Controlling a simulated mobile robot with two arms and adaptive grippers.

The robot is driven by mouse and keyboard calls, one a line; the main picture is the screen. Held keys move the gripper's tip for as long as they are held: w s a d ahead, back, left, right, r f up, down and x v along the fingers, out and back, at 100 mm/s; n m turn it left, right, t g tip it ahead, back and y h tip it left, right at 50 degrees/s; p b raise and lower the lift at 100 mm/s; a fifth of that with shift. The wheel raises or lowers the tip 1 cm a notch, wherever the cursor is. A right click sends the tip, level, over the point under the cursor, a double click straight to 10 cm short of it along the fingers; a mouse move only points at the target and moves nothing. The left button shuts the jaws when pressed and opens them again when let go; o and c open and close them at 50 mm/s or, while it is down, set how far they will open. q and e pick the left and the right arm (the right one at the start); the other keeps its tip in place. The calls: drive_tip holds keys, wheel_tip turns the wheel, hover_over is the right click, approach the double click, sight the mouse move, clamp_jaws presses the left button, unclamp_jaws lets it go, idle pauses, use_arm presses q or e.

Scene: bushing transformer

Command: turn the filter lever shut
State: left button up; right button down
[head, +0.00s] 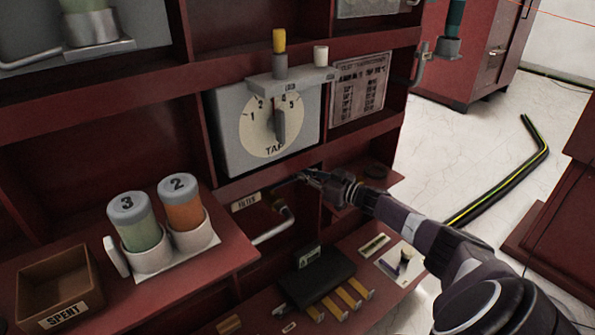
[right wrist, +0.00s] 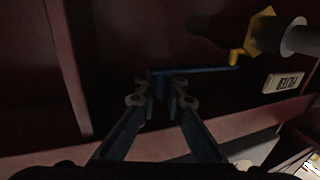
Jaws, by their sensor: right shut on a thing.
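The filter lever is a thin blue bar (right wrist: 205,70) in the right wrist view. It runs sideways from a yellow valve fitting (right wrist: 251,36) to my right gripper (right wrist: 161,86). The gripper's two fingers are closed about the lever's free end. In the head view my right gripper (head: 313,178) reaches in from the right, under the tap dial box, at the small recess with the FILTER label (head: 246,201). The lever is small and dark there and partly hidden by the gripper. The label also shows in the right wrist view (right wrist: 283,82). My left gripper is not in view.
The TAP dial box (head: 226,130) is just above my right gripper. A grey bent pipe (head: 272,235) is below the label. Jars 3 (head: 135,228) and 2 (head: 184,207) stand left, beside the SPENT bin (head: 60,284). A black block (head: 318,275) lies on the lower shelf.

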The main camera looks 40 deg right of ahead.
drive_tip(key=shift+d+r, duration=0.1)
drive_tip(key=shift+d, duration=0.15)
drive_tip(key=c, duration=2)
unclamp_jaws()
drive_tip(key=shift+c, duration=0.2)
drive_tip(key=shift+a, duration=0.1)
drive_tip(key=shift+s, duration=0.15)
drive_tip(key=v, duration=1.2)
drive_tip(key=shift+a, duration=0.1)
